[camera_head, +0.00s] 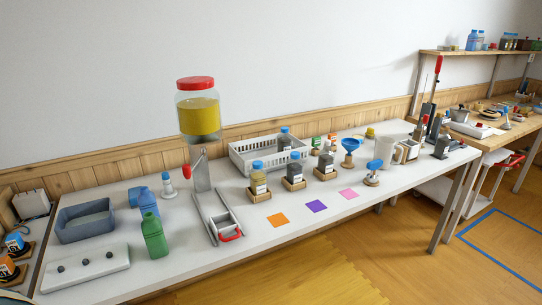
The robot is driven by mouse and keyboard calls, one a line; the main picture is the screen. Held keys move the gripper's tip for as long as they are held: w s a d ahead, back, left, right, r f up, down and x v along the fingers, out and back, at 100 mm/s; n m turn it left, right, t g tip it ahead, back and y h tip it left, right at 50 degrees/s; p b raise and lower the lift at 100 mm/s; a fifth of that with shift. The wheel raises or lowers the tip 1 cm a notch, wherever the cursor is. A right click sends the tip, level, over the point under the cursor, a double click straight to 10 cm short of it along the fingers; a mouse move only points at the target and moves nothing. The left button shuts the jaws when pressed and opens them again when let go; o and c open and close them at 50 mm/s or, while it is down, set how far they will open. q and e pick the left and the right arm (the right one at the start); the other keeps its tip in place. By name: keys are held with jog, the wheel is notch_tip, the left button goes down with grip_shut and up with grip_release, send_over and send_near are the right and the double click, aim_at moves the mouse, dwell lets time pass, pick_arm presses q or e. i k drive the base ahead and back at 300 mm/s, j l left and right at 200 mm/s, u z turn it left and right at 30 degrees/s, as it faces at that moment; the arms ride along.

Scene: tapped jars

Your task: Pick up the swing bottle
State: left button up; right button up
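No bottle is clearly marked as the swing bottle, and I cannot make out a swing closure at this size. A green bottle (154,236) stands upright near the front left of the white table. A small white bottle with a blue top (168,187) stands further back, left of a metal stand. Neither of my grippers is in view, and nothing seen is held.
A large red-lidded jar of yellow liquid (199,116) sits high on the stand. A grey tub (85,222) and a white knobbed panel (86,267) lie left. A white crate (242,159), small jars and coloured squares are right. Bare tabletop shows around the green bottle.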

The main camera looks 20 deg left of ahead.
aim_at(326, 158)
jog(key=i+l, duration=0.3)
jog(key=l, duration=0.15)
jog(key=i+l, duration=0.6)
jog(key=l, duration=0.25)
jog(key=i+u, duration=0.05)
